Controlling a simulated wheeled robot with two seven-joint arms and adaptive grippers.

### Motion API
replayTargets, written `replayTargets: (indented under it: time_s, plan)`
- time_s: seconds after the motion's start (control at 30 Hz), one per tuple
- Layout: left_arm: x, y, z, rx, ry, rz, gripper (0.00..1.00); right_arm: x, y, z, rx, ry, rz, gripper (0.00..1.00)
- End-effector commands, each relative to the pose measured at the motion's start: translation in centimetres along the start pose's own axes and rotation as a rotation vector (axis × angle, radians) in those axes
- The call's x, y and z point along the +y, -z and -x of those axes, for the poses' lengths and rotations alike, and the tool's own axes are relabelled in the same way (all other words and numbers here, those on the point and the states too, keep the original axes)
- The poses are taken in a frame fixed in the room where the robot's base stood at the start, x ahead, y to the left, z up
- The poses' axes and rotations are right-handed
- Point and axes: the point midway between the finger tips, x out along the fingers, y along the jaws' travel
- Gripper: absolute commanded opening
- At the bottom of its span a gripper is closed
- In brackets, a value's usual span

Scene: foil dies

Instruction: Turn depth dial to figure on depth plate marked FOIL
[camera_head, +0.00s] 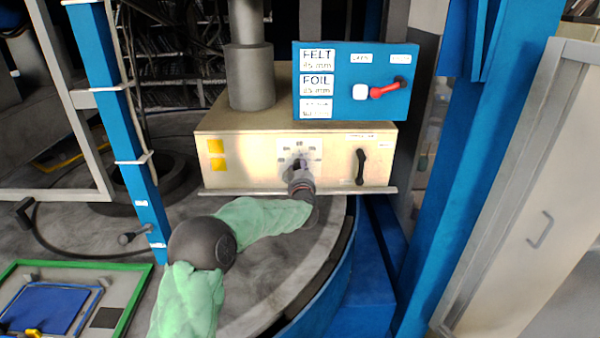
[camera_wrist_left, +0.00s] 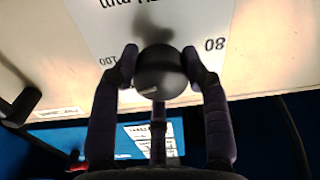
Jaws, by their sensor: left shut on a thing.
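The depth dial (camera_wrist_left: 160,75) is a dark round knob on the pale machine front. A white mark shows on its lower left edge in the left wrist view. Its white scale (camera_wrist_left: 110,30) appears upside down there, with 100 at left and 80 at right. My left gripper (camera_head: 300,172) is shut on the dial, a finger on each side in the left wrist view (camera_wrist_left: 160,56). In the head view the gripper mostly hides the dial. The plate marked FOIL (camera_head: 316,85) is the middle one on the blue panel; its figure looks like 25 mm, though blurred. My right gripper is out of view.
A blue panel (camera_head: 390,104) above the machine front carries a red lever (camera_head: 385,90), with a FELT plate (camera_head: 316,60) and a blurred third plate (camera_head: 316,108). A black handle (camera_head: 360,167) is right of the dial. A thin ledge runs below the front.

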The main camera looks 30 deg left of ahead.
Motion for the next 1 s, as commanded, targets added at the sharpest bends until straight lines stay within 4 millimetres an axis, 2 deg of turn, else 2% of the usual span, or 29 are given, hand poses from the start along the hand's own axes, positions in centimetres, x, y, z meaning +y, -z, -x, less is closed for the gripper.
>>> replayTargets:
  time_s: [0.03,0.1,0.5,0.73,1.0]
  plan:
    - [-0.1,-0.7,0.1,-0.004,-0.001,0.035,0.14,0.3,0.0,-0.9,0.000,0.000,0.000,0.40]
    - [-0.1,-0.7,0.1,-0.007,0.000,0.094,0.14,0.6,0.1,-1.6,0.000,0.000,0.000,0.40]
    - [-0.1,-0.8,0.1,-0.018,0.002,0.418,0.14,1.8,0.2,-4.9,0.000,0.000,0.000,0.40]
    - [0.0,-0.8,0.1,-0.024,0.004,0.544,0.14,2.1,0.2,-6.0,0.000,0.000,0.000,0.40]
    - [0.0,-0.7,0.1,-0.026,0.005,0.610,0.14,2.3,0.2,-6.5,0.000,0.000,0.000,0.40]
